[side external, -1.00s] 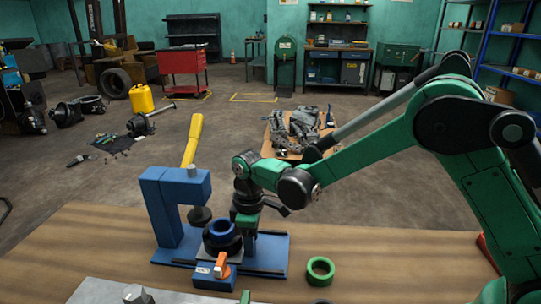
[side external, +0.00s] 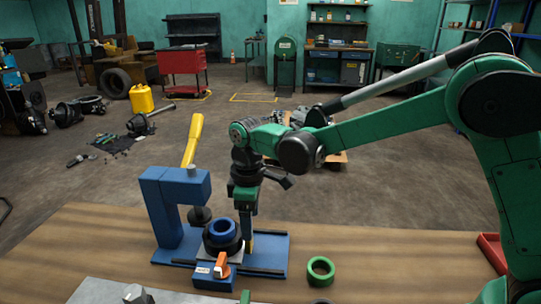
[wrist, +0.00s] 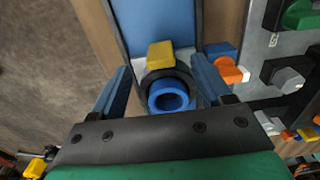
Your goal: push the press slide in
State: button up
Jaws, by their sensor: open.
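The blue press (side external: 165,205) stands on the wooden table, with a long yellow lever (side external: 194,140) and a dark round ram (side external: 200,214). Its slide carries a black ring with a blue ring (side external: 222,228) in it, right of the ram in the side view. A yellow block (side external: 250,243) stands at the slide's right end; it also shows in the wrist view (wrist: 160,55) against the black ring. My gripper (side external: 247,228) hangs above this end, fingers down. In the wrist view my gripper (wrist: 160,80) is open, its blue fingers either side of the rings, holding nothing.
An orange-handled blue block (side external: 220,268) sits at the base's front edge. A loose green ring (side external: 320,270) lies on the table to the right. A grey metal plate (side external: 95,292) lies at the front left, and a red tray (side external: 492,250) at the right edge.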

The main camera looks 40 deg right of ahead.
jog(key=shift+d, duration=0.15)
jog(key=c, duration=0.6)
jog(key=shift+s+d+n+y, duration=0.2)
jog(key=shift+d+n+y, duration=0.1)
jog(key=shift+d+n, duration=0.3)
jog(key=shift+s+d+n+y, duration=0.2)
jog(key=shift+d+n+y, duration=0.1)
jog(key=shift+d+n, duration=0.25)
grip_shut()
jog(key=d+n, duration=0.1)
jog(key=s+d+n+y, duration=0.1)
jog(key=n, duration=0.1)
jog(key=d+n+y, duration=0.1)
jog(key=shift+s+r+n+g, duration=0.25)
jog(key=shift+r+n+g, duration=0.05)
jog(key=shift+r+n, duration=0.1)
jog(key=s+d+r+n+t+y, duration=0.1)
jog(key=s+d+r+n+y, duration=0.2)
jog(key=n, duration=0.5)
jog(key=n+y, duration=0.1)
jog(key=n, duration=0.1)
send_near(250, 259)
jog(key=s+f, duration=0.1)
jog(key=f, duration=0.1)
jog(key=s+f, duration=0.2)
jog(key=shift+w+a, duration=0.9)
jog(key=shift+w, duration=0.05)
jog(key=shift+w+a, duration=0.5)
jog(key=shift+w, duration=0.05)
